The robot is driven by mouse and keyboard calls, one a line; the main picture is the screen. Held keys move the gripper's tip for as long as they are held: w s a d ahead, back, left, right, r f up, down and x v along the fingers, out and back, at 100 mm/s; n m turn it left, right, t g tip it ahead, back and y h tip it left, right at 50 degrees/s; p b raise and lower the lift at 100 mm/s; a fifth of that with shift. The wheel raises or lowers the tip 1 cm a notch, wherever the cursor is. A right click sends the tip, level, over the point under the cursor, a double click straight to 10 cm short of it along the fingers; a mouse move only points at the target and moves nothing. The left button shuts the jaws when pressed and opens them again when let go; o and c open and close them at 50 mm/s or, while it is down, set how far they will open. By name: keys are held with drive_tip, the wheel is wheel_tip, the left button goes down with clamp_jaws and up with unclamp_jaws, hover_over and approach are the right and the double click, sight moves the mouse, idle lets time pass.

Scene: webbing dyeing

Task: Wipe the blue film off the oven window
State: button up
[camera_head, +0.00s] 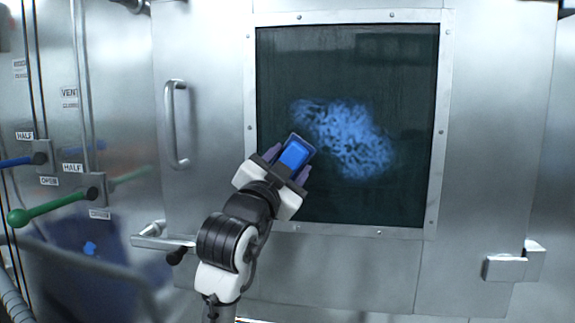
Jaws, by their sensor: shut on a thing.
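The oven window (400,205) is a dark glass pane in a riveted metal frame, in the middle of the camera_head view. A patchy blue film (350,140) covers part of its centre, densest toward the lower right and thinner at the upper left. My gripper (288,163) is in front of the window's lower left part, shut on a small block-like wiper (297,153) with a blue face and dark rim. The wiper is just left of and below the film in the picture. I cannot tell whether it touches the glass.
A vertical door handle (176,125) stands left of the window. Further left are a green lever (48,208) and a blue lever (18,161) with labels. A latch (160,240) juts out at lower left, and a bracket (505,268) at lower right. A blurred blue bin (75,285) is at bottom left.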

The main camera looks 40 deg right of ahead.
sight(289, 139)
drive_tip(key=shift+w+d, duration=0.6)
drive_tip(key=shift+d, duration=0.15)
idle(0.4)
drive_tip(key=shift+s+d+r+p, duration=0.1)
drive_tip(key=shift+s+d+p, duration=0.25)
drive_tip(key=shift+s+d, duration=1.9)
drive_tip(key=shift+s+d+f+p, duration=0.1)
drive_tip(key=shift+s+d+p, duration=0.25)
drive_tip(key=shift+s+d, duration=1.9)
drive_tip(key=shift+s+d+r+p, duration=0.1)
drive_tip(key=shift+s+d+p, duration=0.25)
drive_tip(key=shift+s+d, duration=1.85)
drive_tip(key=shift+s+a+r+p, duration=0.3)
drive_tip(key=shift+r+p, duration=0.15)
drive_tip(key=shift+r, duration=0.1)
drive_tip(key=shift+s+a+r+p, duration=0.2)
drive_tip(key=shift+a+r+p, duration=0.05)
drive_tip(key=shift+r+p, duration=0.25)
drive_tip(key=shift+w+a, duration=2.05)
drive_tip(key=shift+w, duration=0.35)
drive_tip(key=shift+w+a, duration=2.1)
drive_tip(key=shift+w, duration=0.3)
drive_tip(key=shift+w+a, duration=2.05)
drive_tip(key=shift+w, duration=0.35)
drive_tip(key=shift+r+p, duration=1)
drive_tip(key=shift+r, duration=0.15)
drive_tip(key=shift+s+d+f, duration=0.1)
drive_tip(key=shift+s+d, duration=1.25)
drive_tip(key=shift+s, duration=0.15)
